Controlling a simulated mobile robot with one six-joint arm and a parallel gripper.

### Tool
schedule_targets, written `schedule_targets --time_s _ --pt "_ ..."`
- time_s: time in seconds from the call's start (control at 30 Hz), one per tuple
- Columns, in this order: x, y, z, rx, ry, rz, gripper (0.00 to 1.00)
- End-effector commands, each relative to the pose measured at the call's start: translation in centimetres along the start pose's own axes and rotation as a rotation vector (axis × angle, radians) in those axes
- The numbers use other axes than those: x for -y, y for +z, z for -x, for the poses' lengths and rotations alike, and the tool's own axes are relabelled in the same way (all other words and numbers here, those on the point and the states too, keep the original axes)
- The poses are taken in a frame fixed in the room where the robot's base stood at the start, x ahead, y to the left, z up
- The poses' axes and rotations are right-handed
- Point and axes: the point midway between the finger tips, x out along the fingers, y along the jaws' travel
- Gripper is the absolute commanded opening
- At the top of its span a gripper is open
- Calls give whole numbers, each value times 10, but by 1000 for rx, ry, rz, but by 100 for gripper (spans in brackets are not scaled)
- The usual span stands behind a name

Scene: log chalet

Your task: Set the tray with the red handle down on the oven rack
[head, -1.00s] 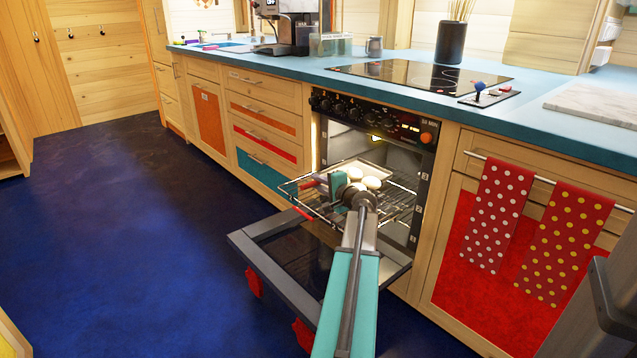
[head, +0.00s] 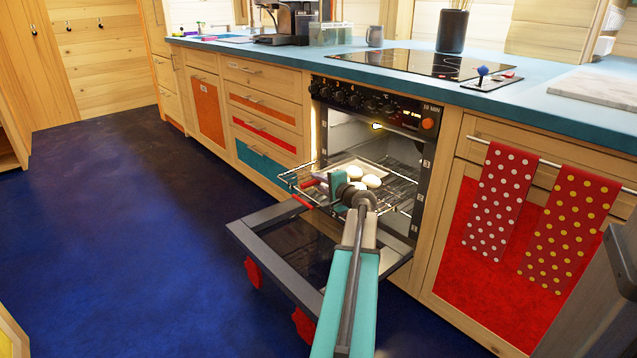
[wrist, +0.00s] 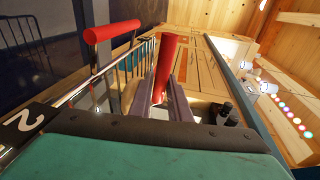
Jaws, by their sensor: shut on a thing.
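The tray (head: 345,167) is a pale, shallow tray carrying white round buns (head: 372,181). It is just over the pulled-out wire oven rack (head: 402,188), at the mouth of the open oven. My gripper (head: 322,184) is at the tray's near left side in the head view. In the wrist view my fingers (wrist: 165,98) are shut on the tray's red handle (wrist: 167,62). The rack's own red grip (wrist: 112,32) shows to the left of them. My arm and wrist hide part of the tray and rack. I cannot tell whether the tray touches the wires.
The oven door (head: 285,285) is folded down below the rack, under my arm. The lit oven cavity (head: 350,132) is behind the tray. Dotted red towels (head: 500,200) hang to the right. The blue floor at left is clear.

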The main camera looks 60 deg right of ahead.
Motion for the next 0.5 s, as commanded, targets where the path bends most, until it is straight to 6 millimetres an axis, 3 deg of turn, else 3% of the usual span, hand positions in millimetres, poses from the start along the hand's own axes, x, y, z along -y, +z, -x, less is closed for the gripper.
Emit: schedule_targets --time_s 0.5 --pt "-2 0 -1 -1 -2 4 0"
